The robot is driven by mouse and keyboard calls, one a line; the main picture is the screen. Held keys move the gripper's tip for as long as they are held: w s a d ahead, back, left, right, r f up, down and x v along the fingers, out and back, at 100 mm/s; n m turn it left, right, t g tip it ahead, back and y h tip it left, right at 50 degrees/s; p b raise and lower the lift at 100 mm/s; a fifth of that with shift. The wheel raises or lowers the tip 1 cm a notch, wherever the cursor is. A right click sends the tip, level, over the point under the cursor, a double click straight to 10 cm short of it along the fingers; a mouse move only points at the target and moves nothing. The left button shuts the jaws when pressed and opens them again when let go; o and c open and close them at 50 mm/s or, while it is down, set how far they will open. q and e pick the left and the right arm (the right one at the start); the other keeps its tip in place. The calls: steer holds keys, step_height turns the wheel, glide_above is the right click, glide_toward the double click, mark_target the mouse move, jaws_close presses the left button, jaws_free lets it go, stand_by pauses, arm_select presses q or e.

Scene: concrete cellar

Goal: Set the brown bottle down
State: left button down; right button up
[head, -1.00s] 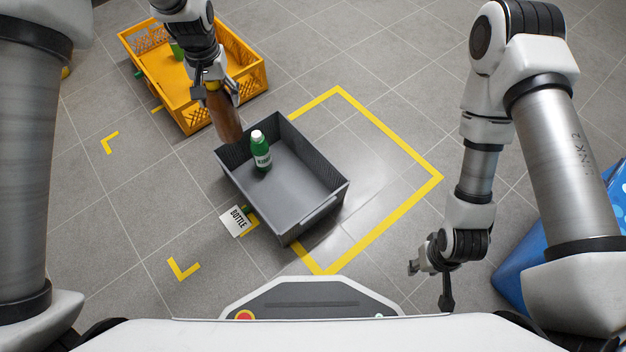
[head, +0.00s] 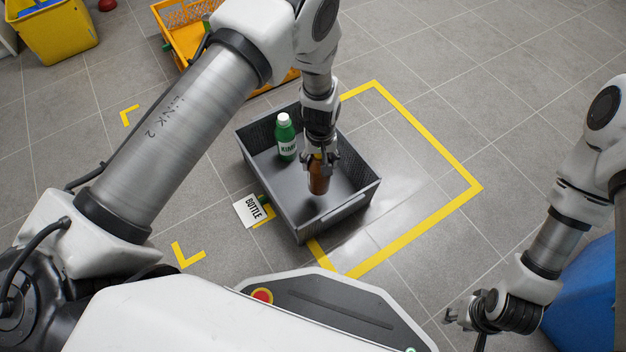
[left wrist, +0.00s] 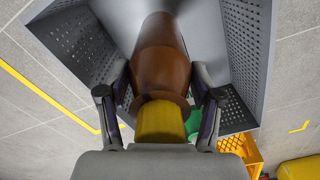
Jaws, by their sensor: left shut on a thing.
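The brown bottle (head: 319,179) is upright inside the grey crate (head: 340,210), toward its right part. My left gripper (head: 319,160) is shut on it from above, near its neck. In the left wrist view the brown bottle (left wrist: 160,55) with its yellow cap (left wrist: 160,122) sits between the fingers (left wrist: 160,100), with the crate walls around it. I cannot tell whether its base touches the crate floor. My right gripper (head: 466,318) hangs at the lower right, away from the crate; whether it is open is unclear.
A green bottle (head: 286,138) with a white cap stands in the crate, left of the brown bottle. A "BOTTLE" card (head: 251,210) is beside the crate. An orange crate (head: 180,35) and a yellow bin (head: 65,32) are behind. Yellow-taped floor (head: 425,140) at right is clear.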

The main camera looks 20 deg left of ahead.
arm_select(q)
step_height(320, 180, down, 7)
steer(key=b, duration=0.3)
steer(key=shift+f, duration=0.15)
steer(key=shift+r, duration=0.2)
steer(key=shift+f, duration=0.15)
steer(key=shift+c, duration=1)
jaws_free()
